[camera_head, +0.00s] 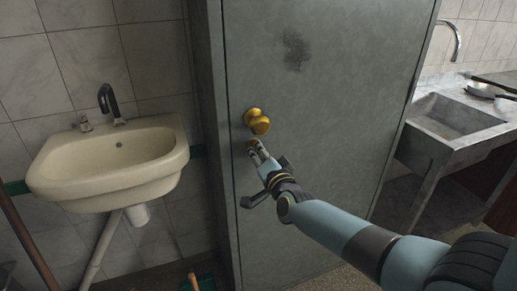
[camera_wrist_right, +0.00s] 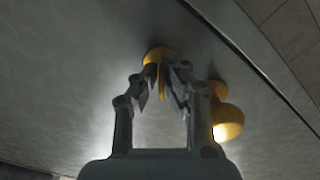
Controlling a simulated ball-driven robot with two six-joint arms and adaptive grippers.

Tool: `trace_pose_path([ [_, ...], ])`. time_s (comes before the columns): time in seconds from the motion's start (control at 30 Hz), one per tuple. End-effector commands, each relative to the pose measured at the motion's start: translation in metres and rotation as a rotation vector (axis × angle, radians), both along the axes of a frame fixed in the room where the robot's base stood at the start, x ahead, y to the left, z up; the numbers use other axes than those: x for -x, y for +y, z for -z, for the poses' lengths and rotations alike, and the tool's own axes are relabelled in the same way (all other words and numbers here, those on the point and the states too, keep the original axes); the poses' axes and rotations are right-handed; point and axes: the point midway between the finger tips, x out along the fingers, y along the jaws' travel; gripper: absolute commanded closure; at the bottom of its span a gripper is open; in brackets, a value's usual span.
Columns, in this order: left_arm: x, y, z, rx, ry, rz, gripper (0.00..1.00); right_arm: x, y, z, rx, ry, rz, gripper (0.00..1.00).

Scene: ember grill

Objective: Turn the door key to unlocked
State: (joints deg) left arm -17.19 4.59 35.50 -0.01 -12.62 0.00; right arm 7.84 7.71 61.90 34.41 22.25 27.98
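The grey door (camera_head: 320,75) is shut and carries a round brass knob (camera_head: 257,121) near its left edge. The brass lock with the door key (camera_head: 252,143) sits just below the knob, partly hidden by my fingers. My right gripper (camera_head: 258,152) is at the key. In the right wrist view, my gripper's fingers (camera_wrist_right: 161,84) close in from both sides on the thin upright brass key (camera_wrist_right: 161,78), in front of its round brass plate. The knob (camera_wrist_right: 228,118) shows close beside the right finger. My left gripper is not in view.
A cream washbasin (camera_head: 110,165) with a dark tap hangs on the tiled wall at left. A stone sink (camera_head: 450,118) stands right of the door. The knob leaves little room beside my right gripper.

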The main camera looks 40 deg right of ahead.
Motion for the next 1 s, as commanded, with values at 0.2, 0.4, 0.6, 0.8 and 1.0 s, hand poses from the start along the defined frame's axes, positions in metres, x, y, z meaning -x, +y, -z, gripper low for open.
trace_pose_path([
  [0.2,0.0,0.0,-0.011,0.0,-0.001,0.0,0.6,-0.001,0.0,-0.004,0.2,0.044,0.0,1.0],
  [0.4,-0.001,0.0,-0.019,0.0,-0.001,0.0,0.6,-0.001,0.0,-0.004,0.384,0.087,0.001,1.0],
  [0.6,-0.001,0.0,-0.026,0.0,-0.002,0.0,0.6,-0.001,0.001,-0.003,0.563,0.132,0.0,1.0],
  [0.8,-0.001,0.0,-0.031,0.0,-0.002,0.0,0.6,-0.002,0.001,-0.003,0.713,0.167,0.0,1.0],
  [1.0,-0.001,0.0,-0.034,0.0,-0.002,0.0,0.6,-0.001,0.001,-0.002,0.822,0.193,-0.001,1.0],
])
